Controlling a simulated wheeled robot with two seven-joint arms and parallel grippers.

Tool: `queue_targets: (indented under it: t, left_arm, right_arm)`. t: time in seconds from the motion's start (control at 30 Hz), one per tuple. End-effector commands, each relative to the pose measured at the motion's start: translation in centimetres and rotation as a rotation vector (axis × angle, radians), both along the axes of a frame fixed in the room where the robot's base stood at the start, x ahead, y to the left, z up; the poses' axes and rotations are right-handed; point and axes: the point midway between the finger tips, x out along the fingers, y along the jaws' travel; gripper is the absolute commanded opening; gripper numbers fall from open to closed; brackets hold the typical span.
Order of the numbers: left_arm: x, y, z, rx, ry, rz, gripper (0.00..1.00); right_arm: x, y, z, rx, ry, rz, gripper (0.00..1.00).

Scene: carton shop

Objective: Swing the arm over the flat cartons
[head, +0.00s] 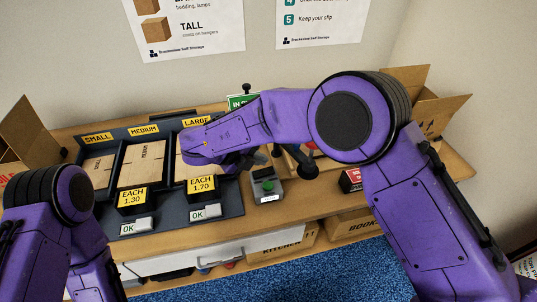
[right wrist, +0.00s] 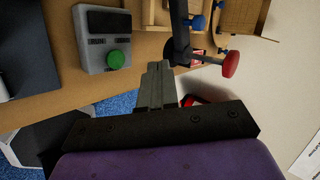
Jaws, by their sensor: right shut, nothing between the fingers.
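Flat cartons lie in a dark rack (head: 108,222) on the counter in the head view: a small one (head: 97,172), a medium one (head: 143,167) and a large one (head: 184,168), partly covered by my right forearm. My right arm reaches in from the right, its forearm extending left over the large slot. My right gripper (right wrist: 157,72) is shut and empty in the right wrist view, beside a grey box with a green button (right wrist: 103,48); in the head view my arm largely hides it. My left arm is at the left edge; its gripper is out of sight.
A dark post with a red knob (right wrist: 231,64) stands close to my right fingertips. Open cartons stand at the counter's right (head: 430,110) and left (head: 30,130) ends. Price signs (head: 132,197) and OK buttons (head: 136,227) line the rack's front.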

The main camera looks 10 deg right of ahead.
Motion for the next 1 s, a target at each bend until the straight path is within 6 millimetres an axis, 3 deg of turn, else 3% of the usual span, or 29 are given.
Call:
queue_targets:
  t: [0.37, 0.6, 1.0]
  left_arm:
    - [0.0, 0.0, 2.3, 0.000, 0.000, 0.000, 0.43]
    - [0.0, 0.0, 3.8, 0.000, 0.000, 0.000, 0.43]
    - [0.0, 0.0, 3.8, 0.000, 0.000, 0.000, 0.43]
  right_arm:
    - [2.2, -5.8, -5.3, 0.000, 0.004, -0.004, 0.00]
    - [3.4, -8.8, -5.1, 0.001, 0.000, -0.004, 0.00]
    - [3.6, -9.3, -5.3, 0.001, 0.000, -0.002, 0.00]
